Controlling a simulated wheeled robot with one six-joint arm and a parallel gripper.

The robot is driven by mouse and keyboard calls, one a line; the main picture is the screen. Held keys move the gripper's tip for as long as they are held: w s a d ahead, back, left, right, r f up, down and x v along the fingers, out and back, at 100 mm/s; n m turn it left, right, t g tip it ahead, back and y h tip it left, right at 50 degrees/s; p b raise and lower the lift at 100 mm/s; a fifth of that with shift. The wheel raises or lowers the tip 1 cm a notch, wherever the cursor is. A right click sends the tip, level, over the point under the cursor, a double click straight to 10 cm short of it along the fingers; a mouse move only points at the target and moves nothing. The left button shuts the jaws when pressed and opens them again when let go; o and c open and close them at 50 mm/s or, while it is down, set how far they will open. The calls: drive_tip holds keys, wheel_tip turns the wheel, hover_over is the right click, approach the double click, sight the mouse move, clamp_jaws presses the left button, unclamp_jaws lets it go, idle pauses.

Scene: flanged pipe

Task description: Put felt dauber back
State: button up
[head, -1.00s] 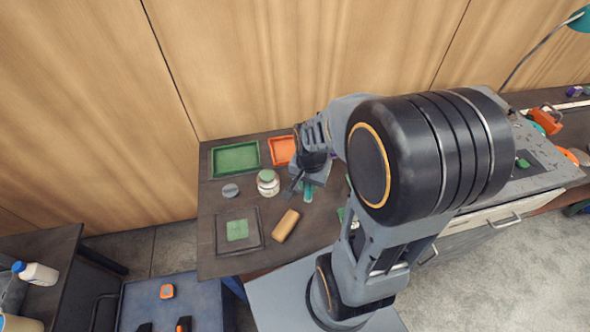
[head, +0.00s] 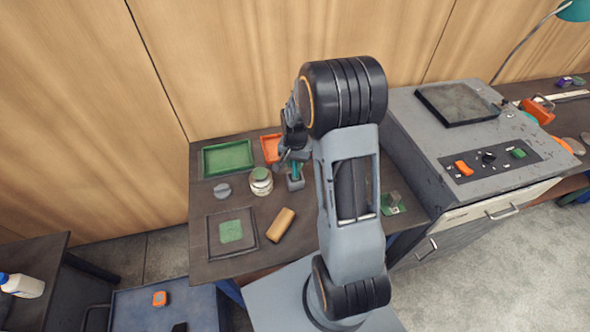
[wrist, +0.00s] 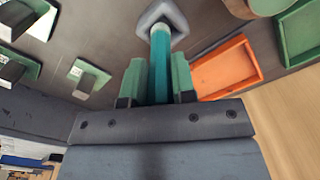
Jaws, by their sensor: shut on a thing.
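The felt dauber is a teal rod (wrist: 160,60), seen between the green-padded fingers of my gripper (wrist: 157,82) in the wrist view. My gripper is shut on it. The rod's far end meets a grey angular holder (wrist: 177,14); I cannot tell how deep it sits. In the head view the teal dauber (head: 295,168) stands roughly upright at the grey holder (head: 296,184) on the dark table. My gripper (head: 294,156) is just above it, partly hidden by my arm.
A lidded jar (head: 261,184) stands close left of the holder. An orange tray (head: 270,149) and a green tray (head: 227,158) lie behind. A tan block (head: 280,225), a grey disc (head: 222,190) and a dark tray with a green pad (head: 214,246) lie nearer. A grey machine (head: 430,135) stands right.

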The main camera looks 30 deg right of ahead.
sight(295, 168)
drive_tip(key=shift+w+d+f, duration=0.1)
drive_tip(key=shift+w+f, duration=0.1)
drive_tip(key=shift+f, duration=0.3)
drive_tip(key=shift+w+f+b, duration=0.1)
drive_tip(key=shift+f+b, duration=1)
drive_tip(key=shift+f, duration=0.35)
drive_tip(key=shift+f, duration=0.1)
drive_tip(key=shift+f, duration=0.15)
drive_tip(key=o, duration=0.9)
